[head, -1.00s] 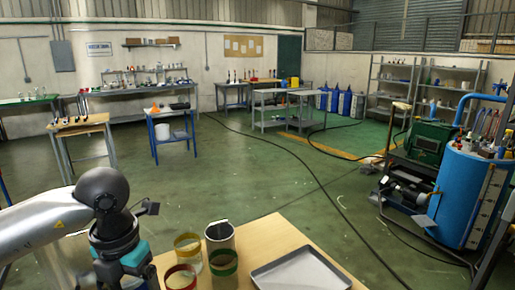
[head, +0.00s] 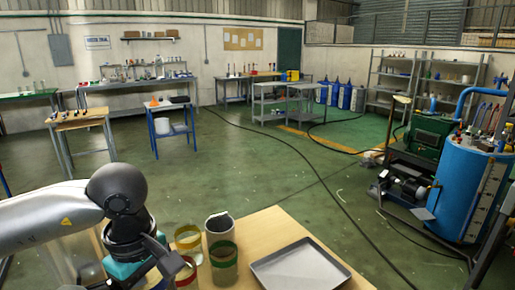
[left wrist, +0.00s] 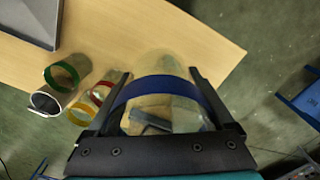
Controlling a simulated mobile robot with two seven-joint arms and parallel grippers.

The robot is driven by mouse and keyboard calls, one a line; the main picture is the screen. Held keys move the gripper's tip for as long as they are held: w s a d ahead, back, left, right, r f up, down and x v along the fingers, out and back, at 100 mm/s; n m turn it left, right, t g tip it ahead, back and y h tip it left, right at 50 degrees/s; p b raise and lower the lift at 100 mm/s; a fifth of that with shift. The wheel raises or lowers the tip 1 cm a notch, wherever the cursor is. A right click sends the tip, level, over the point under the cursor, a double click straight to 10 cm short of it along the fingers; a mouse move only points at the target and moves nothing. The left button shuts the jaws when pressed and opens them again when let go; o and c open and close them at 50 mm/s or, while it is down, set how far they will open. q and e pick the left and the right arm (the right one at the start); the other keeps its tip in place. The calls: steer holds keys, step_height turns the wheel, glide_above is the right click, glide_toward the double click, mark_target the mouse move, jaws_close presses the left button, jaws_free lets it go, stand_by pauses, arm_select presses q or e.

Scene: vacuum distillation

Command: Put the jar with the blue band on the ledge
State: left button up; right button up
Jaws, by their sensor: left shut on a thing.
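The jar with the blue band (left wrist: 160,88) is clear glass and fills the middle of the left wrist view. My left gripper (left wrist: 158,76) has a finger on each side of it and is shut on it. In the head view my left gripper (head: 168,260) is at the lower left, beside the other jars; the blue band cannot be made out there. I cannot tell which surface is the ledge. My right gripper is in neither view.
On the wooden table (head: 262,228) stand jars with yellow (head: 188,238), green (head: 223,257) and red (head: 187,276) bands, close to my left gripper. Open green floor lies beyond.

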arm_select(q)
steer(key=m, duration=0.5)
steer(key=s+d+m, duration=0.1)
steer(key=m, duration=0.1)
steer(key=shift+s+r, duration=0.1)
steer(key=m, duration=0.4)
steer(key=s+m, duration=0.1)
steer(key=shift+d+m, duration=0.35)
steer(key=shift+m, duration=0.05)
